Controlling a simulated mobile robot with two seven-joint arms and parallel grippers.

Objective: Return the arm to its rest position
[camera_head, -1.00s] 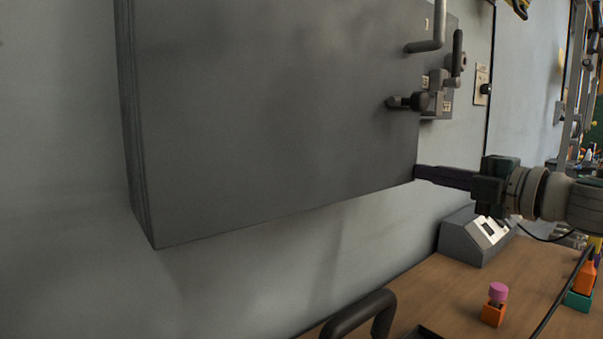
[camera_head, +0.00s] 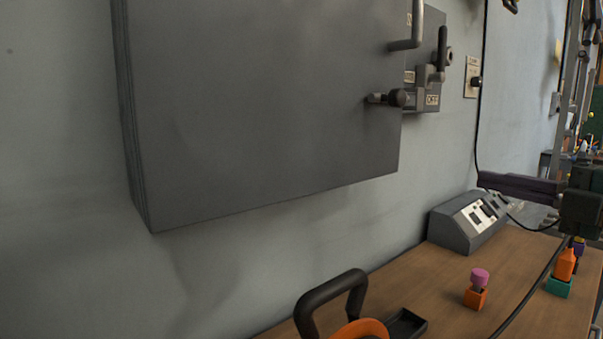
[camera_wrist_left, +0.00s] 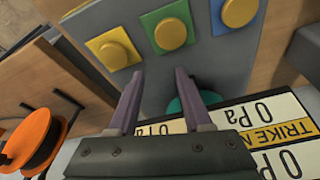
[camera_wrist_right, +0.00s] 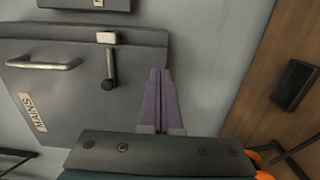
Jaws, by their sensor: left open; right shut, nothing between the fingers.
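My right gripper (camera_head: 520,184) is at the right edge in the head view, in the air above the wooden bench and in front of the wall. It is shut and empty; in the right wrist view its purple fingers (camera_wrist_right: 159,100) lie together. The large grey cabinet door (camera_head: 260,100) fills the middle of the head view, clear of the gripper. My left gripper (camera_wrist_left: 158,100) shows only in the left wrist view. Its fingers are apart with nothing between them, in front of a grey panel with round yellow buttons (camera_wrist_left: 168,33).
On the wooden bench (camera_head: 420,285) stand a grey sloped control box (camera_head: 468,222), an orange block with a pink top (camera_head: 477,288) and an orange piece in a teal base (camera_head: 563,275). A cable crosses the bench. A grey box with a handle (camera_wrist_right: 80,85) shows in the right wrist view.

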